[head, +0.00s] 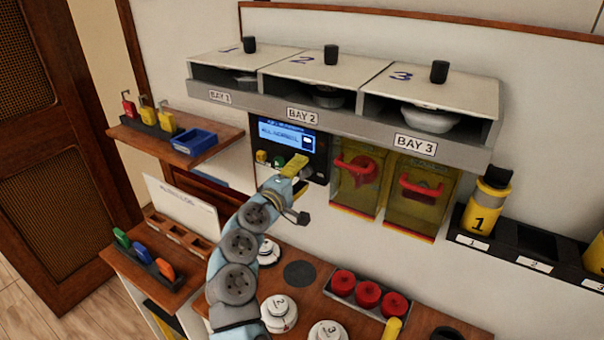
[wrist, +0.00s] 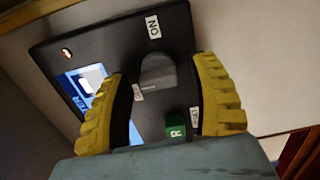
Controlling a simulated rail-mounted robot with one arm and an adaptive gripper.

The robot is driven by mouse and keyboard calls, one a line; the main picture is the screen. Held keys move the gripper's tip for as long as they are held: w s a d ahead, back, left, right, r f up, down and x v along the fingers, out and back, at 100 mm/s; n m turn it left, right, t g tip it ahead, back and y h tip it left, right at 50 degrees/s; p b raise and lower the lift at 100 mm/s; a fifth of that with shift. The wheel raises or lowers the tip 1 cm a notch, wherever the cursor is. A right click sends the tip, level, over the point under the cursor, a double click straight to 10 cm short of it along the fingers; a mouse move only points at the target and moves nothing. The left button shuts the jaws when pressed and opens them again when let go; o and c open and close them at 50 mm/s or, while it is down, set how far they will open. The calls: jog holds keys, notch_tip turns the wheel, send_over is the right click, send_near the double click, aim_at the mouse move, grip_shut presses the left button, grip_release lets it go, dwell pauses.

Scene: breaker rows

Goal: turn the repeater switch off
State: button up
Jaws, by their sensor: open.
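A black panel (head: 319,159) with a blue screen (head: 287,136) is on the wall below the bays. In the wrist view the panel (wrist: 110,42) shows a grey rounded switch knob (wrist: 158,72) near a white "ON" label (wrist: 152,27). I cannot read a repeater name on it. My gripper (wrist: 162,80) is open, with one ridged yellow finger on each side of the knob. I cannot tell whether either finger touches it. In the head view my gripper (head: 293,166) is at the panel's lower part and hides the knob.
A green button (wrist: 176,127) sits close to the knob, near one finger. Two yellow transparent covers with red handles (head: 358,172) (head: 420,191) are right of the panel. The bay shelf (head: 340,121) overhangs above. A counter (head: 305,311) with dials and red knobs lies below.

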jog(key=v, duration=1.1)
jog(key=shift+s+a, duration=0.2)
jog(key=shift+s, duration=0.15)
jog(key=shift+f, duration=0.1)
